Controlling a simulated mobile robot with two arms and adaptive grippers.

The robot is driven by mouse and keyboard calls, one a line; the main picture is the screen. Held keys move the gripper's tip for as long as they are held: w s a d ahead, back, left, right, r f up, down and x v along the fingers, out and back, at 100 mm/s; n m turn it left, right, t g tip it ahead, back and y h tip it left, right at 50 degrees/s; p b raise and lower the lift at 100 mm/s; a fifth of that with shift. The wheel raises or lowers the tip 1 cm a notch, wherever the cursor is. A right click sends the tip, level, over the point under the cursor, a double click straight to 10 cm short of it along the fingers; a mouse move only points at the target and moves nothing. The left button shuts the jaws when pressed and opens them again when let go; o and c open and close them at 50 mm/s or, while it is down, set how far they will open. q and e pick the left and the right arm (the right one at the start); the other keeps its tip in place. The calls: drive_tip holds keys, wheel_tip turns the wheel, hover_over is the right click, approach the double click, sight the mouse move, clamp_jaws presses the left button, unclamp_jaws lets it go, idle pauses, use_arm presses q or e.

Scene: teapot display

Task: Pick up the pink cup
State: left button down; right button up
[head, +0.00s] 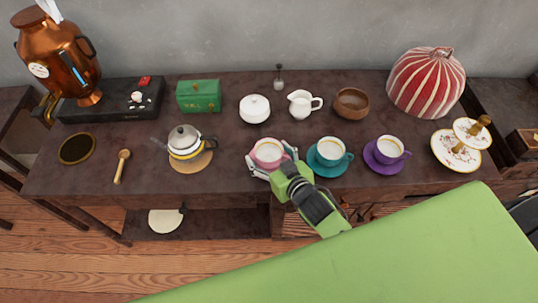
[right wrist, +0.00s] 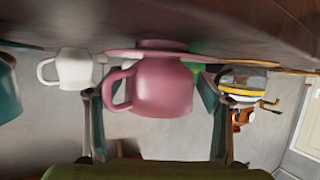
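The pink cup (head: 268,152) stands upright near the front edge of the dark table, on a pink saucer (right wrist: 150,53) seen in the right wrist view. My right gripper (head: 271,159) reaches in from the front, with a finger on either side of the cup. In the right wrist view, which is upside down, the pink cup (right wrist: 163,87) and its handle lie between the two spread fingers of my right gripper (right wrist: 147,86). A gap shows between each finger and the cup. My left gripper is not in view.
A teal cup (head: 330,150) stands close right of my gripper, then a purple cup (head: 388,149). A kettle (head: 184,140) stands to the left. A white sugar bowl (head: 254,109), creamer (head: 303,104) and wooden bowl (head: 351,103) are behind. Clear tabletop lies between kettle and pink cup.

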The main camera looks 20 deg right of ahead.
drive_tip(key=c, duration=1)
drive_tip(key=shift+r, duration=0.1)
